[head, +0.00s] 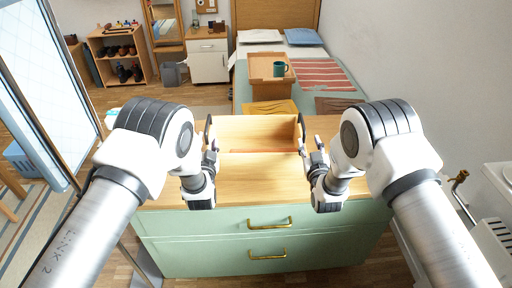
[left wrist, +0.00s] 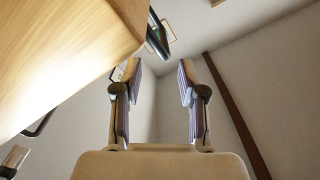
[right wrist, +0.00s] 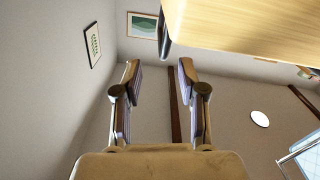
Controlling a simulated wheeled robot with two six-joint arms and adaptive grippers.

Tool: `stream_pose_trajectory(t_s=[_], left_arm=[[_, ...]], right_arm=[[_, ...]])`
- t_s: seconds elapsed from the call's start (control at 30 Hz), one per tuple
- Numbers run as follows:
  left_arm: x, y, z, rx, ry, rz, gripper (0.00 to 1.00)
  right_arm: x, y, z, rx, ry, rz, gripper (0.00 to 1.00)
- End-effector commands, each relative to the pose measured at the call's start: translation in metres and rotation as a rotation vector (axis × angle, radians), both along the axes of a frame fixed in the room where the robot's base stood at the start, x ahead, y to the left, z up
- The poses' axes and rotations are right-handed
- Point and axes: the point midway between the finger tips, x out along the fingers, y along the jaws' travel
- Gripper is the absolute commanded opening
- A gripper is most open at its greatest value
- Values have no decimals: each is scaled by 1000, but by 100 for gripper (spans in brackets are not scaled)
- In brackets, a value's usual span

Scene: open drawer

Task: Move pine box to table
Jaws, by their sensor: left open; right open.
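The pine box (head: 254,132) is an open-topped wooden box in the middle of the head view, with a dark handle at its left and right ends. It appears over the wooden top of the green drawer unit; its exact support is hard to tell. My left gripper (head: 213,146) is open beside the left handle. In the left wrist view the box (left wrist: 60,50) fills the upper left, its handle just beyond the fingertips. My right gripper (head: 306,146) is open beside the right handle. The right wrist view shows the box (right wrist: 260,25) at upper right. Both grippers are empty.
The green drawer unit (head: 215,223) has brass handles. Behind it is a bed with a wooden tray-like stand (head: 257,67) bearing a teal mug (head: 280,69). A shoe shelf (head: 108,50) and a white cabinet (head: 208,62) stand at the back left.

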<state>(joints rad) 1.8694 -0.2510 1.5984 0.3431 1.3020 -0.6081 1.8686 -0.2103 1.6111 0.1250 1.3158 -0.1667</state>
Motion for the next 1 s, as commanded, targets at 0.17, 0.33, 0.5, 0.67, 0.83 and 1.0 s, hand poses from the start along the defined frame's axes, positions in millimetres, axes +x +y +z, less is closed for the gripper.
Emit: stream_pose_trajectory(t_s=[0.17, 0.33, 0.5, 0.67, 0.83, 1.0], left_arm=[[1, 1, 0, -1, 1, 1, 41], [18, 2, -1, -3, 0, 1, 41], [47, 5, -1, -2, -1, 1, 41], [69, 7, -1, -2, 1, 1, 41], [78, 8, -1, -1, 3, 1, 41], [78, 8, -1, -1, 3, 1, 41]], right_arm=[[1, 0, 0, 0, 0, 0, 41], [18, 1, 0, 2, -2, -1, 41], [48, 3, 0, 2, -2, -2, 41], [69, 5, -1, 1, 1, 0, 41], [78, 6, 0, 1, 2, 0, 41], [78, 6, -1, 0, 2, 1, 41]])
